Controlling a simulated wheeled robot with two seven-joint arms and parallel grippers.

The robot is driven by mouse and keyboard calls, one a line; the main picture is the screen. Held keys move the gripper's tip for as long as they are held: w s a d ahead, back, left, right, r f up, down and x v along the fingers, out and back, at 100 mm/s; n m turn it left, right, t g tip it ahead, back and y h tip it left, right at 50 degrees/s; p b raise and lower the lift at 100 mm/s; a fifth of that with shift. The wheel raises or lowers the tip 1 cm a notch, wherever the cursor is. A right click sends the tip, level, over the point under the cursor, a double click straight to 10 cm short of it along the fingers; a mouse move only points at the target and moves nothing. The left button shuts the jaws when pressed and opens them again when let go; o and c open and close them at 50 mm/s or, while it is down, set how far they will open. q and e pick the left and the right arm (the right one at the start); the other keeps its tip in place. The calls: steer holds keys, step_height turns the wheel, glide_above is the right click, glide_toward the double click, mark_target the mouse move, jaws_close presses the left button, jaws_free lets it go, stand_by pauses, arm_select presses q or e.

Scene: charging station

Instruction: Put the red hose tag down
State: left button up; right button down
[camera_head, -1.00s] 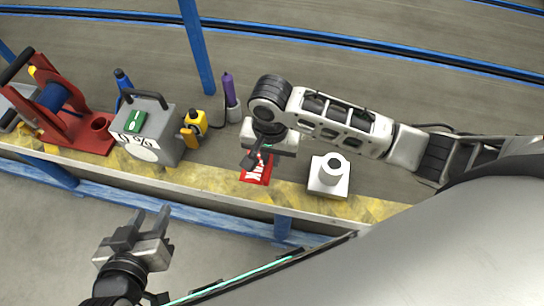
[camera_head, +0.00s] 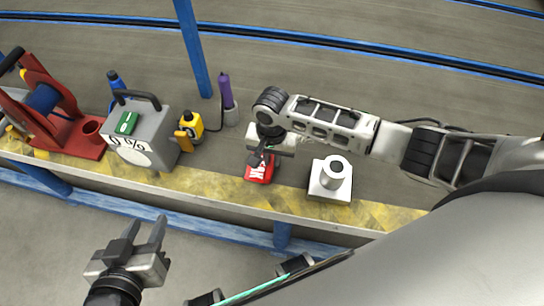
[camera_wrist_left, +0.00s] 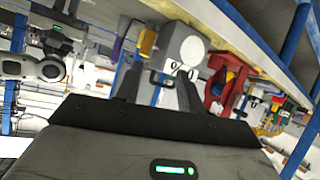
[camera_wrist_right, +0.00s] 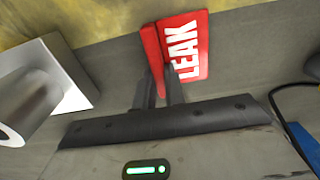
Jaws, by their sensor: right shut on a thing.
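The red hose tag (camera_head: 259,172) carries white lettering that reads LEAK in the right wrist view (camera_wrist_right: 188,45). It is at the worktop, left of the white block. My right gripper (camera_head: 263,158) is over the tag, pointing down, with its fingers closed on it; the fingertips (camera_wrist_right: 163,72) are at the tag's near edge in the right wrist view. They hide part of the tag. I cannot tell whether the tag touches the worktop. My left gripper (camera_head: 145,227) is open and empty, in front of the worktop's edge and away from the tag.
A white block with a cylinder (camera_head: 331,182) stands close right of the tag. To the left are a yellow device (camera_head: 190,124), a purple-topped holder (camera_head: 227,95), a grey box (camera_head: 148,140) and a red stand (camera_head: 72,138). The yellow worktop edge (camera_head: 225,192) runs in front.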

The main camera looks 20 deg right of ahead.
steer(key=shift+f, duration=0.1)
steer(key=c, duration=1.5)
jaws_free()
